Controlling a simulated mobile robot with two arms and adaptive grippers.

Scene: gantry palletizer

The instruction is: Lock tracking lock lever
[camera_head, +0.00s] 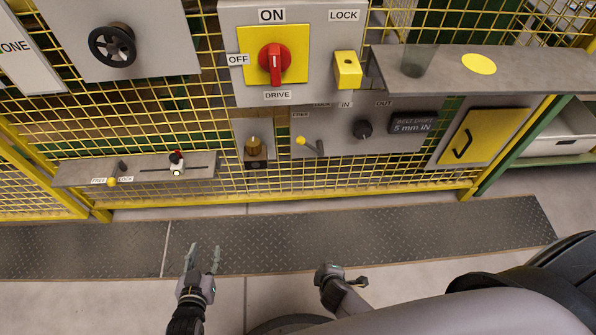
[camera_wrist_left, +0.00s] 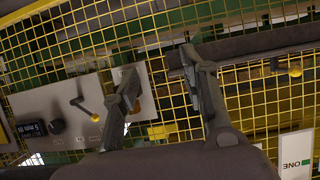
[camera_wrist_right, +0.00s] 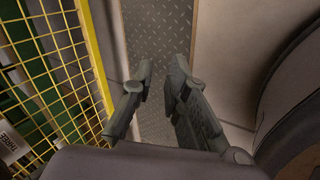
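The lever with a yellow knob (camera_head: 301,141) sits on the grey panel below the drive switch; I take it as the tracking lock lever. Its knob points left, below the FREE label; the LOCK label is partly hidden above it. The lever also shows in the left wrist view (camera_wrist_left: 83,106), at the left. My left gripper (camera_head: 203,252) is open and empty, low in front of the fence and apart from the lever; its fingers also show in the left wrist view (camera_wrist_left: 160,66). My right gripper (camera_wrist_right: 162,68) is open and empty over the floor plate.
Beside the lever are a black IN/OUT knob (camera_head: 364,129) and a display (camera_head: 412,125) reading 5 mm IN. A left ledge (camera_head: 75,173) has another FREE/LOCK yellow knob (camera_head: 111,181). A grey shelf (camera_head: 530,70) juts out at right. The tread plate (camera_head: 330,240) is clear.

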